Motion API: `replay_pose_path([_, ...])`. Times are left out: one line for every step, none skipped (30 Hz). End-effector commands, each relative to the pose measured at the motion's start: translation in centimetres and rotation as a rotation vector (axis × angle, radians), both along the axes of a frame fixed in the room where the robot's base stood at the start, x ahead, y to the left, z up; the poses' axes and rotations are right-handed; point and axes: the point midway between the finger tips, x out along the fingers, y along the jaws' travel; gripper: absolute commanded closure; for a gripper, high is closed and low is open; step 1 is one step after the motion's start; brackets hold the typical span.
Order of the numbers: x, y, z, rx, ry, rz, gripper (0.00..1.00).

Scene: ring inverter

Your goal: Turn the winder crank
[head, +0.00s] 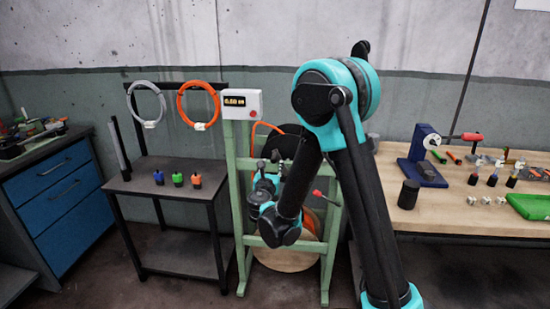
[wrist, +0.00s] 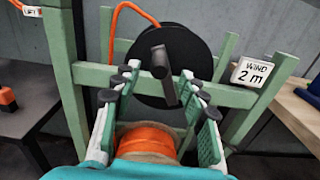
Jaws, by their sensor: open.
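The winder is a black disc (wrist: 182,50) on a green frame (wrist: 225,93), with a dark crank handle (wrist: 164,82) sticking out toward the camera. My gripper (wrist: 160,86) is open, with one finger on each side of the handle in the wrist view. I see gaps between the handle and both fingers, and nothing is held. In the head view the black disc (head: 285,139) is partly hidden behind my arm. My gripper there (head: 272,163) is small and partly covered, in front of the green frame (head: 238,190).
A "WIND 2 m" sign (wrist: 252,72) hangs on the right of the frame. An orange cable spool (wrist: 148,138) sits below the disc. A display box (head: 241,104) tops the left post. A dark table (head: 155,183) stands left, and a wooden workbench (head: 440,210) right.

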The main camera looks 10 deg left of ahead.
Motion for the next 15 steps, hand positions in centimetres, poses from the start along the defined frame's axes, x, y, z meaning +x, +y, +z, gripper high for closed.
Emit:
replay_pose_path([1.1, -0.2, 0.0, 0.0, 0.0, -0.003, 0.57])
replay_pose_path([1.7, -0.2, 0.0, 0.0, 0.0, -0.003, 0.57])
replay_pose_path([2.5, -0.2, 0.0, 0.0, 0.0, -0.003, 0.57])
replay_pose_path([3.1, -0.2, 0.0, 0.0, 0.0, -0.003, 0.57])
replay_pose_path([3.6, -0.2, 0.0, 0.0, 0.0, -0.003, 0.57])
replay_pose_path([4.3, -0.2, 0.0, 0.001, 0.0, -0.002, 0.57])
replay_pose_path([4.7, -0.3, 0.0, 0.001, 0.0, -0.003, 0.57])
replay_pose_path([5.2, -0.3, 0.0, 0.001, 0.0, -0.003, 0.57])
replay_pose_path([5.7, -0.3, 0.0, 0.001, 0.0, -0.002, 0.57])
replay_pose_path([6.1, -0.3, 0.0, 0.001, 0.0, -0.001, 0.57])
replay_pose_path([6.4, -0.3, 0.0, 0.001, 0.0, -0.001, 0.57])
replay_pose_path([6.8, -0.3, 0.0, 0.001, 0.0, -0.001, 0.57])
replay_pose_path([7.0, -0.3, 0.0, 0.001, 0.0, -0.001, 0.57])
replay_pose_path([7.2, -0.3, 0.0, 0.001, 0.0, -0.001, 0.57])
replay_pose_path([7.4, -0.3, 0.0, 0.001, 0.0, -0.001, 0.57])
